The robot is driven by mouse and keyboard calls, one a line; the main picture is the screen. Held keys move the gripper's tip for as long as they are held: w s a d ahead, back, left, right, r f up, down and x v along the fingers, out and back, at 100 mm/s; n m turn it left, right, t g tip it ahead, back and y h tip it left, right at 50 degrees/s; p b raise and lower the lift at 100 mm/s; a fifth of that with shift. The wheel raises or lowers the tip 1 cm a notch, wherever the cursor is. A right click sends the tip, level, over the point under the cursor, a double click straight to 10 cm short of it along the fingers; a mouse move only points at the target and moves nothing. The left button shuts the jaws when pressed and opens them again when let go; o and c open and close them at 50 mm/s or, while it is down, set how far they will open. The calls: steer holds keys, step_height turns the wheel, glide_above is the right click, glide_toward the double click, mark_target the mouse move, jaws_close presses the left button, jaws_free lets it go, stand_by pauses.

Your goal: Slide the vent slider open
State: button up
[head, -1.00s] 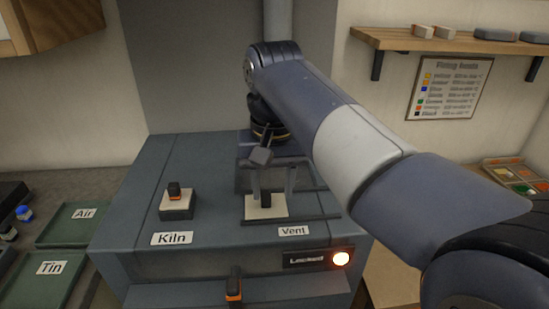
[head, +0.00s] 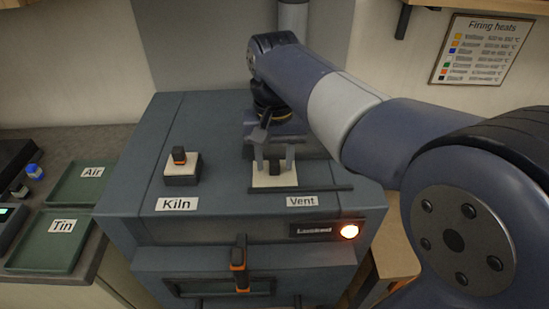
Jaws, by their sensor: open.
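The vent slider (head: 274,169) is a small dark knob over a pale plate (head: 275,180) on top of the blue-grey kiln, between two dark rails. The "Vent" label (head: 302,201) is in front of it. My gripper (head: 274,160) points down over the plate, open, with one finger on each side of the knob. The fingers partly hide the knob and rails, and I cannot tell whether they touch the knob.
On the front are a lit "Locked" lamp (head: 349,231) and an orange-black handle (head: 239,262). Green Air (head: 88,182) and Tin (head: 48,241) trays lie at left.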

steer(key=shift+f, duration=0.45)
steer(key=shift+c, duration=0.2)
jaws_close()
